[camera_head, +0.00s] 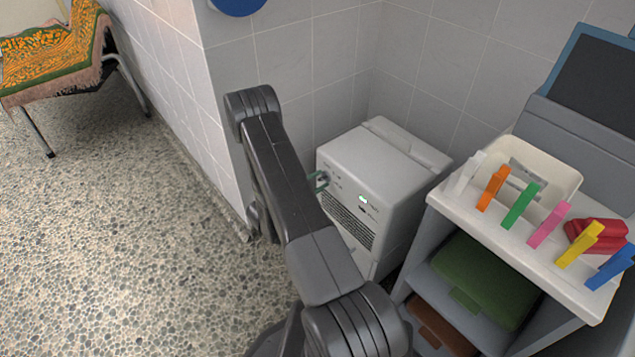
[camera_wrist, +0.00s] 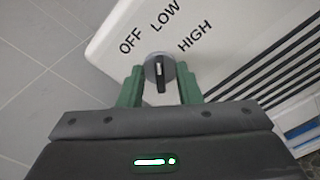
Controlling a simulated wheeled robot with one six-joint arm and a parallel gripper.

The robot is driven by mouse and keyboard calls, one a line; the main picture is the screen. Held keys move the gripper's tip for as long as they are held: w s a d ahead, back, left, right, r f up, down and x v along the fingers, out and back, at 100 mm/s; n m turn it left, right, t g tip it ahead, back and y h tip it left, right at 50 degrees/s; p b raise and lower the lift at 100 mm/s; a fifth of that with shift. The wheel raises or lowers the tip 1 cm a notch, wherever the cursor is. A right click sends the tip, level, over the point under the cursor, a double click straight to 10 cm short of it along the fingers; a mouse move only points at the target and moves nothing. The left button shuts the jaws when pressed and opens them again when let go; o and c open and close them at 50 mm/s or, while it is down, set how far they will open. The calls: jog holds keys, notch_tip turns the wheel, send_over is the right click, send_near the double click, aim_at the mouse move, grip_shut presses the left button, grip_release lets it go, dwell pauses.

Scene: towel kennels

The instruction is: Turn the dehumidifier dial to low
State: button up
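The dehumidifier (camera_head: 372,190) is a white box in the corner of the tiled walls. Its round grey dial (camera_wrist: 160,72) shows in the wrist view below the printed words OFF, LOW and HIGH. The dial's dark bar is about upright in that view, with a white mark at its upper end on the side of LOW. My gripper (camera_wrist: 159,86) is open, with one green finger on each side of the dial and a gap to the bar. Whether the fingers touch the dial's rim, I cannot tell. In the head view my gripper (camera_head: 319,182) is at the dehumidifier's front.
A cart (camera_head: 440,196) with colored clips, a white tray (camera_head: 560,174) and folded towels stands close on the right. A wall corner is just left of my arm. A cot with an orange blanket (camera_head: 50,60) is far left; the floor between is clear.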

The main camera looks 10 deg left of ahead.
grip_shut()
jog(key=shift+f+m+b, duration=0.15)
jog(key=shift+m+b, duration=0.25)
jog(key=shift+b, duration=0.35)
grip_release()
jog(key=p+v, duration=0.2)
jog(key=v, duration=1.2)
jog(key=shift+p, duration=0.3)
